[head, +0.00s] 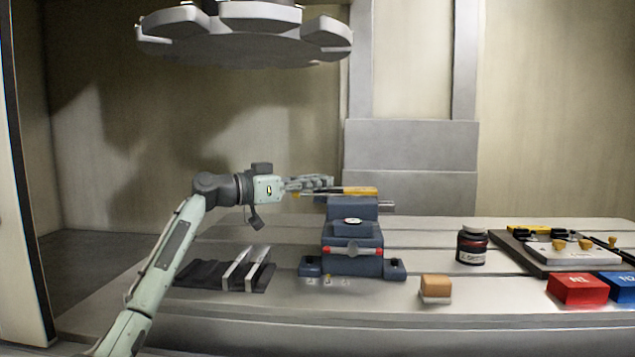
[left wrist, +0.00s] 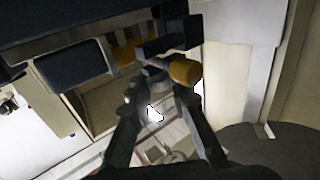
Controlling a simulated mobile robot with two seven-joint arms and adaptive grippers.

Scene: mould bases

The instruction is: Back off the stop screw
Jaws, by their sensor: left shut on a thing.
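My left gripper (head: 328,184) is at the top of the blue vise (head: 352,236), coming in from the left. It is shut on a tool with an orange-yellow handle (head: 360,190), which lies roughly level across the vise's top. In the left wrist view the fingers (left wrist: 168,75) close around the tool beside its rounded orange end (left wrist: 186,72). A grey metal rod (head: 387,207) sticks out at the vise's upper right; I cannot tell whether it is the stop screw. The fingers partly hide the tool. My right gripper is not in view.
A dark rack with two pale plates (head: 236,268) lies left of the vise. To the right are a dark jar (head: 472,246), an orange-topped block (head: 435,288), a red box (head: 577,288), a blue box (head: 622,285) and a tray (head: 530,262). A grey disc-shaped carousel (head: 245,45) hangs overhead.

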